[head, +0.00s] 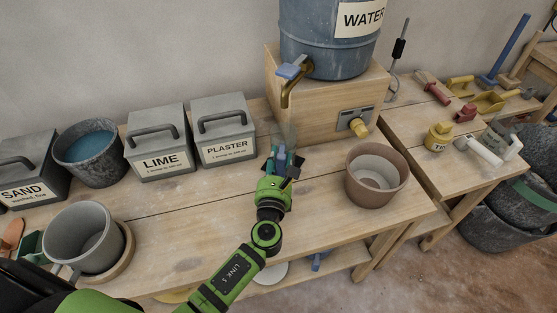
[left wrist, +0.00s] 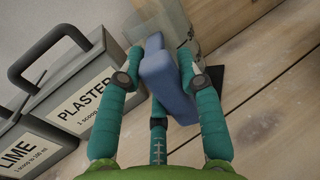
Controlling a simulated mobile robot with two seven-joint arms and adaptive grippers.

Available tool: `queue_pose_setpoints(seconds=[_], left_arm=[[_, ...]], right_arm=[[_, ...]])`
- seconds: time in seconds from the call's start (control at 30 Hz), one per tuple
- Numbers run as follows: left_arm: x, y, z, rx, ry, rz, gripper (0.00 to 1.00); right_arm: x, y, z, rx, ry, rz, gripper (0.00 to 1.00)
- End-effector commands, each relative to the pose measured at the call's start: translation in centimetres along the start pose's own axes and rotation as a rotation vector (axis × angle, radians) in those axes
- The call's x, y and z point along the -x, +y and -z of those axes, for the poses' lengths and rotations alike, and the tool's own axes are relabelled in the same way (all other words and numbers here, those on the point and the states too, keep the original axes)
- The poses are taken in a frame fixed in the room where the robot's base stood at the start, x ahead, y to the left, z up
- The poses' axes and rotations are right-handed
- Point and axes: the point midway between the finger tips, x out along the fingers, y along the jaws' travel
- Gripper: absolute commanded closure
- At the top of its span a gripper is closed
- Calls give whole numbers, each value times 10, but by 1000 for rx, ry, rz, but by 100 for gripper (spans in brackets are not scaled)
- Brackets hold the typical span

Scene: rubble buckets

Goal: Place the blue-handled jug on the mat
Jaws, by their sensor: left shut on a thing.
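The clear jug (left wrist: 162,20) shows in the left wrist view, with its blue handle (left wrist: 167,82) towards me. In the head view the see-through jug body (head: 287,134) is faint, just in front of the wooden stand. My left gripper (head: 279,164) is shut on the blue handle; its teal fingers (left wrist: 160,78) lie on both sides of it. A small dark flat patch (left wrist: 216,78), perhaps the mat, shows beside the jug on the bench. I cannot tell whether the jug touches the bench or the patch. My right gripper is not in view.
A blue water barrel (head: 328,45) with a brass tap (head: 291,91) stands on a wooden stand (head: 345,92). Plaster (head: 224,128) and lime (head: 159,143) boxes stand left of the gripper. A brown bucket (head: 376,174) stands right. The bench front is clear between buckets.

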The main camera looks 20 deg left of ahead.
Motion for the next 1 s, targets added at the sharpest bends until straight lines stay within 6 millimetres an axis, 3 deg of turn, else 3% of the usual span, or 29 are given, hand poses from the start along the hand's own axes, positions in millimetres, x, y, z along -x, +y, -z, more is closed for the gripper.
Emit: queue_pose_setpoints(seconds=[0.07,0.1,0.13,0.57,1.0], left_arm=[[0,0,4,-1,-1,0,100],[0,0,2,0,0,0,48],[0,0,2,-1,0,0,41],[3,0,-1,0,2,0,41],[90,0,2,-1,3,0,41]], right_arm=[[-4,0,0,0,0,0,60],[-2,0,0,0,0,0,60],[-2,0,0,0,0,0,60],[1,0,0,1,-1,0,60],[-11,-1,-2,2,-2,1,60]])
